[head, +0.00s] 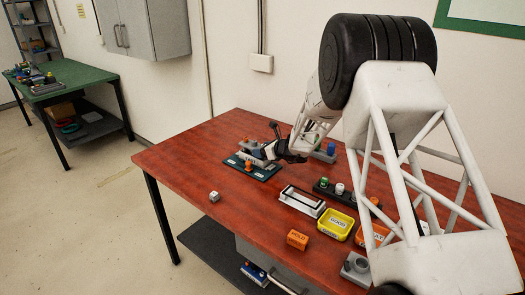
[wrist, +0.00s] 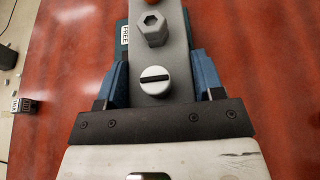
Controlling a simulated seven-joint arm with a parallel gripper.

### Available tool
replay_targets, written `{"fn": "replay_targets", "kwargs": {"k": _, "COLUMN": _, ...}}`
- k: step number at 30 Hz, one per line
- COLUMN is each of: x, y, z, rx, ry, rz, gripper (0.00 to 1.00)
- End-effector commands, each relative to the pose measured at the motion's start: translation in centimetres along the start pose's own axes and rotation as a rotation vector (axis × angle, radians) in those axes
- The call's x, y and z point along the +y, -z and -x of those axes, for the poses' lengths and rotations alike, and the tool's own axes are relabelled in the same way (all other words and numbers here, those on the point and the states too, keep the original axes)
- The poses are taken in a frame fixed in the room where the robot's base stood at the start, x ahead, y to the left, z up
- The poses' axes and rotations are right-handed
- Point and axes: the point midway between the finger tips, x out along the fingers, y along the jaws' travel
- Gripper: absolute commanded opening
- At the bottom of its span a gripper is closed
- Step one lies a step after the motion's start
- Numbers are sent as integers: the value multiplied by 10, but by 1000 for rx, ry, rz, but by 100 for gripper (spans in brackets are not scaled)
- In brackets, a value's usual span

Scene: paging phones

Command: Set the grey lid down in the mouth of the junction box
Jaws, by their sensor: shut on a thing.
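My gripper (head: 284,152) is at the back of the red table. In the wrist view its blue fingers (wrist: 160,82) are shut on the sides of a long grey piece, which I take for the grey lid (wrist: 178,62). It bears a hexagonal boss and a round slotted head. In the head view the grey piece (head: 252,151) is at the fingertips, over or beside a dark board; I cannot tell whether it touches it. A pale, narrow, open-topped box (head: 301,212) stands nearer the front and may be the junction box, but I cannot be sure.
The dark board (head: 262,174) shows a FREE label in the wrist view. Yellow (head: 336,230) and orange (head: 372,240) trays, an orange HOLD block (head: 297,240) and a grey block (head: 356,265) are on the right. A small pale cube (head: 214,196) lies left. The table's front left is mostly clear.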

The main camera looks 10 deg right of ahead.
Motion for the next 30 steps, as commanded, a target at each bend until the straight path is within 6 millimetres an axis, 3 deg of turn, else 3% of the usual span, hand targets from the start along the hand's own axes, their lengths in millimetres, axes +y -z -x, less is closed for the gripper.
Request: {"fn": "replay_targets", "kwargs": {"k": 30, "x": 0, "y": 6, "z": -3, "rx": 0, "ry": 0, "rz": 0, "gripper": 35}}
